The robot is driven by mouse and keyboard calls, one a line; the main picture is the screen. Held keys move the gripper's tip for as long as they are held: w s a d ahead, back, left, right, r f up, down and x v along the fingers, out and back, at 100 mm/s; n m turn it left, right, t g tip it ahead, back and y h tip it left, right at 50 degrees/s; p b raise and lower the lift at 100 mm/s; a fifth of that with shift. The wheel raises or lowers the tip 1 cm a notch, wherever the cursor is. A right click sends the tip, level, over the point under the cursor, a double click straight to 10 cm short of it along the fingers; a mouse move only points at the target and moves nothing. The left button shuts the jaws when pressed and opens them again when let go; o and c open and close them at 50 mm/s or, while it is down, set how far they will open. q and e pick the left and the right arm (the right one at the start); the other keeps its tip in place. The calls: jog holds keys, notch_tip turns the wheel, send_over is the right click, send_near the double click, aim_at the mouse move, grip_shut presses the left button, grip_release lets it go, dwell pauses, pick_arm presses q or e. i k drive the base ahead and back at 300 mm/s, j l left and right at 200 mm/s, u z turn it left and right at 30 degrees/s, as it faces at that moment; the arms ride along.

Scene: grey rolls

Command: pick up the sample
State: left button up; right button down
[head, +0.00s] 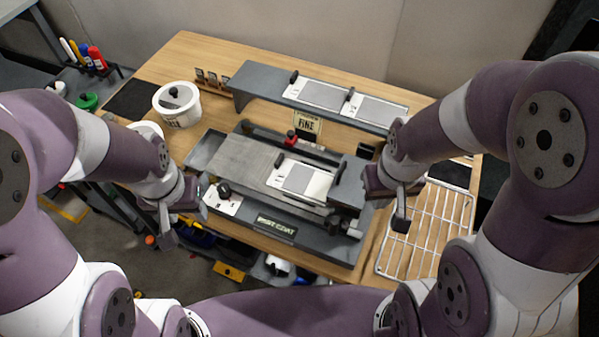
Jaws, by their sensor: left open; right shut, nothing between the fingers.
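A flat white card with a grey panel, which looks like the sample (300,179), lies on the bed of the grey coating machine (240,160) at the middle of the bench. Two similar cards, a left one (322,95) and a right one (374,108), lie on the raised grey shelf behind. I cannot tell which card the task means. My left gripper (183,213) is open and empty at the machine's front left, apart from the cards. My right gripper (398,205) is shut and empty, right of the machine and near the wire rack.
A white tub (177,104) stands at the back left of the wooden bench (190,62). A wire rack (428,228) lies at the right. A small sign (306,124) stands below the shelf. A red knob (290,137) sticks up behind the machine bed.

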aim_at(306, 182)
jog(key=k+z, duration=0.15)
jog(key=k, duration=0.3)
jog(key=k+l+z, duration=0.2)
jog(key=k, duration=0.2)
jog(key=k+l+z, duration=0.15)
jog(key=k, duration=0.25)
jog(key=i+j+z, duration=0.2)
jog(key=j+z, duration=0.15)
jog(key=i+j+z, duration=0.2)
jog(key=j+z, duration=0.55)
jog(key=j, duration=0.2)
jog(key=i+j+z, duration=0.1)
jog(key=j+z, duration=0.25)
jog(key=j, duration=0.8)
